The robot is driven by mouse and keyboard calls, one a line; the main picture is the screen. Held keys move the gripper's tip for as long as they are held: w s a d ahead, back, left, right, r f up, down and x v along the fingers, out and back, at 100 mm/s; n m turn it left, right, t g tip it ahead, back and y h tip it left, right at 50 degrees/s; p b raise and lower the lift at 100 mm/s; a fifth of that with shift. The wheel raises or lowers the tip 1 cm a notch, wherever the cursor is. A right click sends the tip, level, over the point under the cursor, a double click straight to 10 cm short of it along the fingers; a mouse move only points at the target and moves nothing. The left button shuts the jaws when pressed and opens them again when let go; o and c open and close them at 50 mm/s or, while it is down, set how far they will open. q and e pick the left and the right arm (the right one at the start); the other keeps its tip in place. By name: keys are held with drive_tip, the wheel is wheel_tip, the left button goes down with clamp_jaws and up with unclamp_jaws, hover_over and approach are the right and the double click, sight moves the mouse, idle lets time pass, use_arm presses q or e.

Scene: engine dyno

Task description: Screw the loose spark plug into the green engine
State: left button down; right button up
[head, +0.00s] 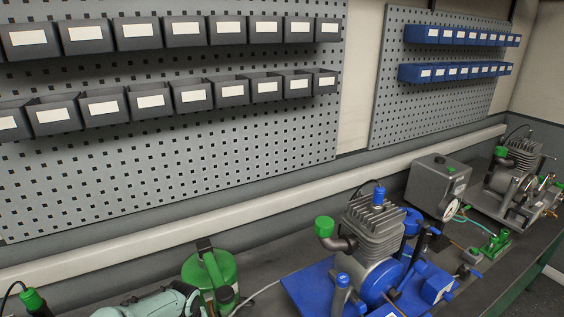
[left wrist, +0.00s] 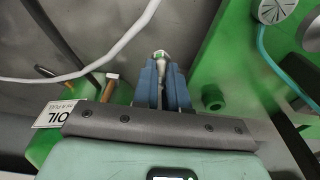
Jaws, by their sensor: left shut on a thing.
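My left gripper (left wrist: 162,80) shows in the left wrist view with its blue fingers closed on a small pale spark plug (left wrist: 160,62). The plug's tip sticks out past the fingers, and the rest is hidden between them. I cannot tell if the plug touches anything. In the head view, part of my teal left arm is at the bottom edge, and its fingers are not seen. A green cap with a black cable (head: 34,301) is at the bottom left. My right gripper is not in view.
A blue-based engine (head: 375,240) stands on the bench, with a green canister (head: 222,268) to its left. A grey box with a gauge (head: 432,185) and another engine (head: 515,165) stand to the right.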

use_arm(q)
drive_tip(key=s+d+f+m, duration=0.1)
drive_tip(key=d+m, duration=0.1)
drive_tip(key=s+d+f+m, duration=0.1)
drive_tip(key=d+m, duration=0.1)
drive_tip(key=s+d+f+m+h, duration=0.1)
drive_tip(key=d+f+m, duration=0.1)
drive_tip(key=shift+d, duration=0.15)
drive_tip(key=s+b, duration=0.1)
drive_tip(key=s+d+b, duration=0.1)
drive_tip(key=s, duration=0.1)
drive_tip(key=s+d+b, duration=0.1)
drive_tip(key=shift+s+r, duration=0.2)
drive_tip(key=shift+s, duration=0.15)
drive_tip(key=s, duration=0.1)
drive_tip(key=s+d+b, duration=0.1)
drive_tip(key=s, duration=0.1)
drive_tip(key=s+d+r+b, duration=0.1)
drive_tip(key=s, duration=0.1)
drive_tip(key=shift+d+r, duration=0.1)
drive_tip(key=shift+d, duration=0.1)
drive_tip(key=shift+s+d+r, duration=0.15)
drive_tip(key=shift+s, duration=0.15)
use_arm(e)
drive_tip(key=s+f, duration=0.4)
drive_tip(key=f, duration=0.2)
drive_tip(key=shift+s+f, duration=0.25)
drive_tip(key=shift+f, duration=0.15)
